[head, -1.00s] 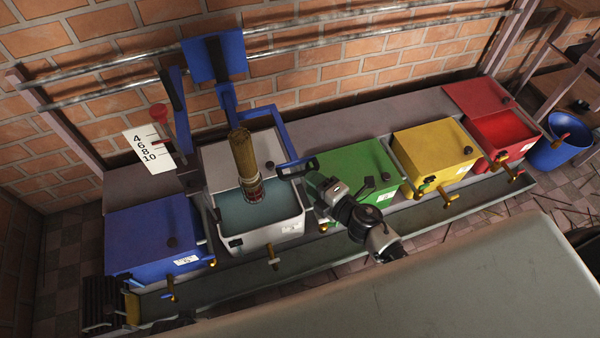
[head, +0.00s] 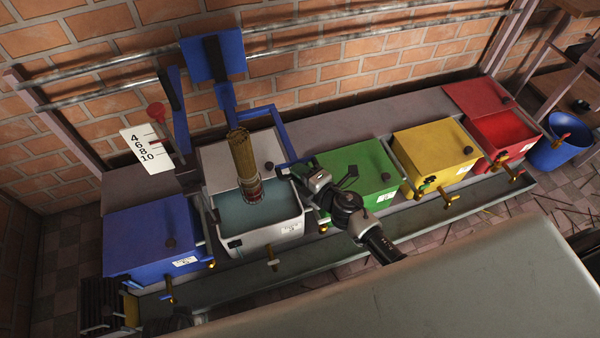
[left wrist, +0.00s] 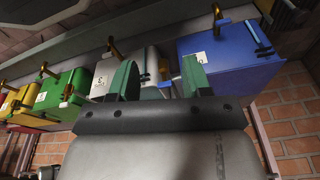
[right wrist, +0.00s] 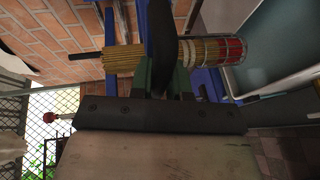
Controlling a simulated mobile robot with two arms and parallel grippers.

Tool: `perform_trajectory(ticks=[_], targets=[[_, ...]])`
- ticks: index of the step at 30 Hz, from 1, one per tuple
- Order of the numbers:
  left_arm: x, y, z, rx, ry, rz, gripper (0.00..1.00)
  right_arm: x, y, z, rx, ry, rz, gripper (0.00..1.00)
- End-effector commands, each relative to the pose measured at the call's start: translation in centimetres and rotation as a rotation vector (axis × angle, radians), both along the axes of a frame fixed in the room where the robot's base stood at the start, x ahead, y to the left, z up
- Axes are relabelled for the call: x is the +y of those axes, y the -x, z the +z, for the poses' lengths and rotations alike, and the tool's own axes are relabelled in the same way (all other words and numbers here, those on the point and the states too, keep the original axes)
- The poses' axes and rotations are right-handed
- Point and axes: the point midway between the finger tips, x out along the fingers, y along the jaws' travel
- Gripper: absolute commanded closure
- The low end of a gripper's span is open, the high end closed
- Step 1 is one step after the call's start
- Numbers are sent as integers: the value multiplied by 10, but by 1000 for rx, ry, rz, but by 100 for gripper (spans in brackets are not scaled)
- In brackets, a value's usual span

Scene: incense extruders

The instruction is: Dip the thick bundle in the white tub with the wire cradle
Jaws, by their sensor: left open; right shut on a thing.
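The white tub (head: 232,240) has its lid back and holds blue-grey liquid. The thick bundle (head: 244,160) of tan sticks, with a red-and-white band low down, stands slightly tilted over it. Its lower end is at the liquid; whether it is under the surface I cannot tell. The bundle also shows in the right wrist view (right wrist: 124,60). My right gripper (head: 316,182) is right of the tub, shut on a black handle (right wrist: 160,35) by the blue crank arm (head: 281,140). My left gripper (left wrist: 158,68) is open and empty.
A blue box (head: 150,235) stands left of the tub; green (head: 350,170), yellow (head: 435,150) and open red (head: 505,130) boxes stand right. A numbered scale (head: 147,150) with a red pointer is at the left. A grey tabletop (head: 450,290) fills the front right.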

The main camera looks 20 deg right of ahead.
Motion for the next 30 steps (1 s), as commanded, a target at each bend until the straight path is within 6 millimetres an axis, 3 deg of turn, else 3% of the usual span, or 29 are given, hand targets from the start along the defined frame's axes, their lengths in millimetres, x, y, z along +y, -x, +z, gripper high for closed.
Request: perform_trajectory(ticks=[11,17,21,30], targets=[[0,0,0,3,-1,0,52,0,0,-4,1,0,0,100],[0,-8,36,-28,3,4,52,0,0,-17,2,0,0,100],[0,-9,70,-46,3,7,52,0,1,-29,2,1,0,100],[4,10,150,-86,5,13,52,0,1,-54,2,0,0,100]])
